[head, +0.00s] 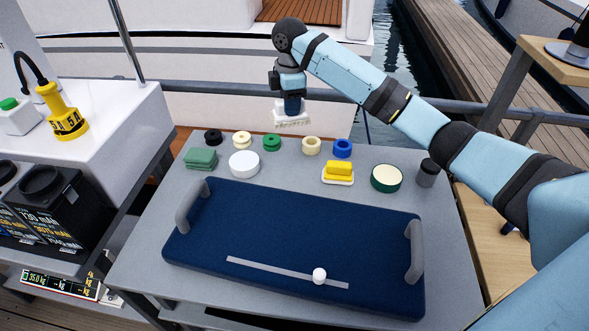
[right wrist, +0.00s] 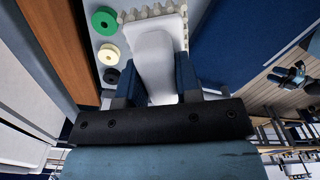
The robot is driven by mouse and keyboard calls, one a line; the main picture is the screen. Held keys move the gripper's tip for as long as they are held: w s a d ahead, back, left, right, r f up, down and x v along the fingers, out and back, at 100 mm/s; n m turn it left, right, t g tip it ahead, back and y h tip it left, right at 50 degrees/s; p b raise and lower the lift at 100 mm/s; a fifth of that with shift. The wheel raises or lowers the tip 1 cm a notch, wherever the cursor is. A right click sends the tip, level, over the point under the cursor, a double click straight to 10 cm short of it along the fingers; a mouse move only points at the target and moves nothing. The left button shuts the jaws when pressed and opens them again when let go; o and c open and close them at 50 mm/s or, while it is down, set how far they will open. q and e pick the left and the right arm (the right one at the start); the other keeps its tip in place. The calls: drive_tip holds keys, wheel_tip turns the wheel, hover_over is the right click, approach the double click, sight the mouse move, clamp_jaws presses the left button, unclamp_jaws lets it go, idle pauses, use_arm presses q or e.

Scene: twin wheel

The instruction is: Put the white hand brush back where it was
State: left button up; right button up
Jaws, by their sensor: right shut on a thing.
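The white hand brush (head: 292,119) hangs in the air with its pale bristles downward, above and behind the back edge of the grey table (head: 140,263). My right gripper (head: 292,102) is shut on its handle from above. In the right wrist view the white brush (right wrist: 158,52) sits between the two blue fingers of my right gripper (right wrist: 160,78), with bristles along its far edge.
Rings, including a green ring (head: 271,142) and a blue ring (head: 342,148), line the table's back. Before them stand green pads (head: 200,158), a white disc (head: 244,164), a yellow block (head: 339,168) and a green tin (head: 387,179). A navy board (head: 300,230) with handles fills the front.

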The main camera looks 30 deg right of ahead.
drive_tip(key=shift+f, duration=9.6)
drive_tip(key=shift+f, duration=0.1)
drive_tip(key=o, duration=0.9)
wheel_tip(320, 180, up, 12)
drive_tip(key=shift+r, duration=0.15)
